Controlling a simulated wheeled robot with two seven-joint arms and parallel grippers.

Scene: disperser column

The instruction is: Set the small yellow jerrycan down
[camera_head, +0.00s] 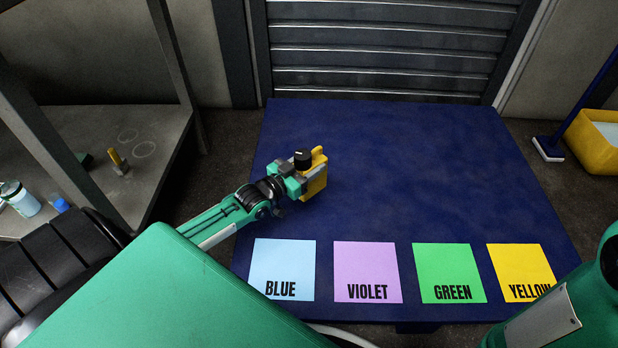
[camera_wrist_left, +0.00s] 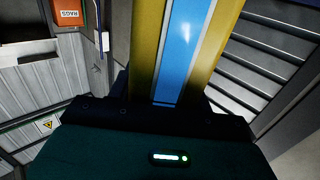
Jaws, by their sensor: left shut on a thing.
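The small yellow jerrycan (camera_head: 315,186) has a black cap and shows at the end of my left arm in the head view, over the left part of the blue table (camera_head: 420,180). My left gripper (camera_head: 303,177) is shut on it. In the left wrist view the jerrycan (camera_wrist_left: 203,50) fills the upper middle, with yellow sides and a blue, white-edged label. I cannot tell whether its base touches the table. My right gripper is out of view; only part of what looks like my right arm shows at the lower right.
Along the table's near edge lie squares marked BLUE (camera_head: 283,265), VIOLET (camera_head: 367,268), GREEN (camera_head: 449,269) and YELLOW (camera_head: 522,268), all bare. The table's middle and right are clear. A grey shelf (camera_head: 150,150) stands left. A yellow bucket (camera_head: 592,142) stands on the floor at right.

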